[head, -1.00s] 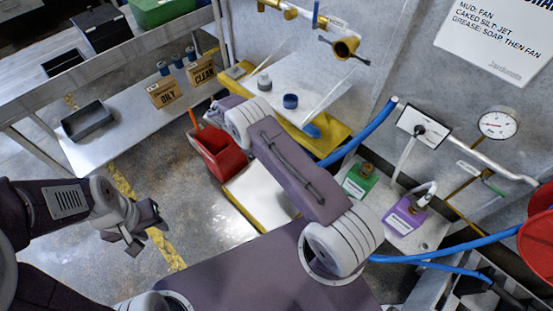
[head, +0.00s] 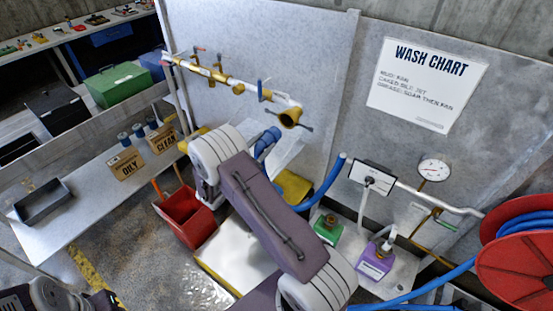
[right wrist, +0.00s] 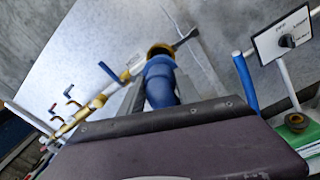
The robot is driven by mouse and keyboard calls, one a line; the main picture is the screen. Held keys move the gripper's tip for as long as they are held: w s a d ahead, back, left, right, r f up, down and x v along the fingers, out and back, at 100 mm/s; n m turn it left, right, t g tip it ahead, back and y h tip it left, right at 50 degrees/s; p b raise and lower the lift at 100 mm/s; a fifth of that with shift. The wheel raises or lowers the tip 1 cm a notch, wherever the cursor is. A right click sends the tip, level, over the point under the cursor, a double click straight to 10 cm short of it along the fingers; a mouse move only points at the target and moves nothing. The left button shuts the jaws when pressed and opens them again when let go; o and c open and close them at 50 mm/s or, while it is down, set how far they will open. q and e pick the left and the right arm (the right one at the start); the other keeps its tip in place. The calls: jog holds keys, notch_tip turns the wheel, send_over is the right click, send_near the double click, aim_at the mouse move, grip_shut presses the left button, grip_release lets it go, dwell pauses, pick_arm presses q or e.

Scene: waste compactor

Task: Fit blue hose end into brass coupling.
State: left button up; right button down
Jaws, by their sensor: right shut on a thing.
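The brass coupling (head: 290,118) is a flared brass mouth at the right end of the pipe on the wall. The blue hose end (head: 268,138) is just below and left of it in the head view, with a small gap in the picture. My right gripper (right wrist: 160,88) is shut on the hose end (right wrist: 160,80); my arm mostly hides the gripper in the head view. In the right wrist view the hose end points at the coupling (right wrist: 160,50) and overlaps its lower part; I cannot tell the depth between them. My left gripper (head: 102,299) is partly cut off at the lower left.
A blue hose (head: 325,195) runs up the wall beside my right arm. A control box (head: 373,177), green (head: 328,229) and purple (head: 375,262) containers and a red hose reel (head: 520,270) are at the right. A red bin (head: 187,217) stands left of my arm.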

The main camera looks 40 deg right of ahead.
aim_at(272, 134)
jog(key=shift+w+a+r, duration=0.1)
jog(key=shift+w+a, duration=0.05)
jog(key=shift+w, duration=0.1)
jog(key=shift+d, duration=0.25)
jog(key=shift+a, duration=0.1)
jog(key=shift+w+d+b, duration=0.2)
jog(key=shift+d+b, duration=0.1)
jog(key=shift+d, duration=0.25)
jog(key=x, duration=0.3)
jog(key=shift+s+d+b, duration=0.1)
jog(key=shift+d+b, duration=0.3)
jog(key=shift+d, duration=0.35)
jog(key=shift+b, duration=0.3)
